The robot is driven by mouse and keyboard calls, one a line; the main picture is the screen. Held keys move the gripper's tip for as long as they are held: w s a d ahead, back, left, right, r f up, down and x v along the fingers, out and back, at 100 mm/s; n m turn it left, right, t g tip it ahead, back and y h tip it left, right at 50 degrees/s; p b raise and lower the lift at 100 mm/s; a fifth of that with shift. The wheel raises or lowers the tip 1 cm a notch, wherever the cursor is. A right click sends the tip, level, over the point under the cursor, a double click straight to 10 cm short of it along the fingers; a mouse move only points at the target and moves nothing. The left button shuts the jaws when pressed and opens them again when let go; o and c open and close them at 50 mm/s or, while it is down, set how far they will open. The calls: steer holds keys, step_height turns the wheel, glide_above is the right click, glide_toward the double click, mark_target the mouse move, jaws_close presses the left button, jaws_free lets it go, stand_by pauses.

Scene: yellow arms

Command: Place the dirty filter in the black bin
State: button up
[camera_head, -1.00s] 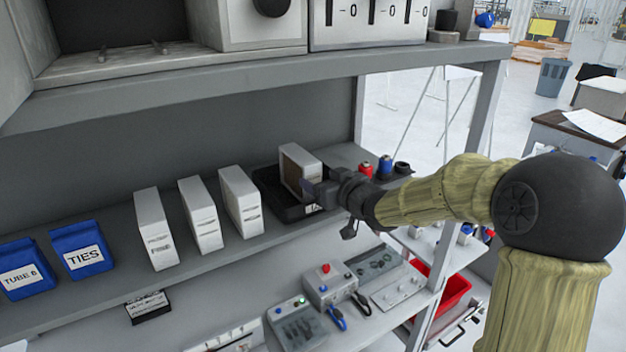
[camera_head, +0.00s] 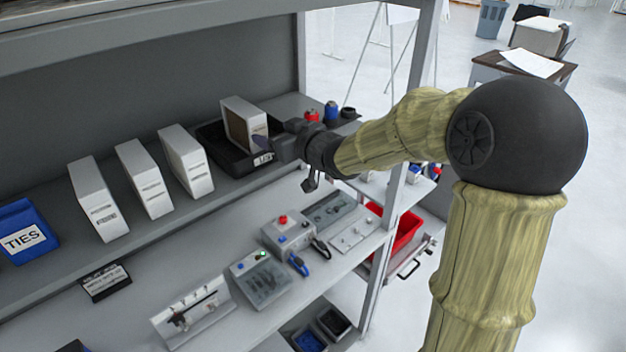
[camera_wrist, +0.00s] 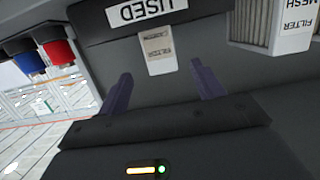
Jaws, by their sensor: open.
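The dirty filter (camera_head: 241,122), a white box with a brownish face, stands upright in the black bin (camera_head: 215,150) on the shelf. In the wrist view, its labelled end (camera_wrist: 160,50) shows beyond the gap between my fingers, near the bin's USED label (camera_wrist: 147,11). My gripper (camera_head: 263,146) is at the right front of the bin, close to the filter. In the wrist view, my gripper (camera_wrist: 161,68) has its two dark fingers spread wide, with nothing between them. The filter's lower part is partly hidden by the bin's rim.
Several white filters stand left of the bin, the closest (camera_head: 188,162) beside it. Red (camera_head: 312,116) and blue (camera_head: 331,111) capped items stand right of the bin. A shelf post (camera_head: 405,160) is behind my arm. A lower shelf holds equipment (camera_head: 288,235).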

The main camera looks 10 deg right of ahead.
steer(key=s+d+f+m+g+h, duration=0.3)
steer(key=s+d+f+h, duration=0.4)
steer(key=f, duration=0.4)
steer(key=s+d+f+m+g+h, duration=0.1)
steer(key=s+d+f+m+g, duration=0.1)
steer(key=s, duration=0.7)
steer(key=s+d+f+m+g, duration=0.1)
steer(key=s+d+f+g, duration=0.4)
steer(key=s, duration=0.5)
steer(key=shift+s+d+f+m+h, duration=0.25)
steer(key=shift+f+m+h, duration=0.15)
steer(key=shift+f, duration=0.1)
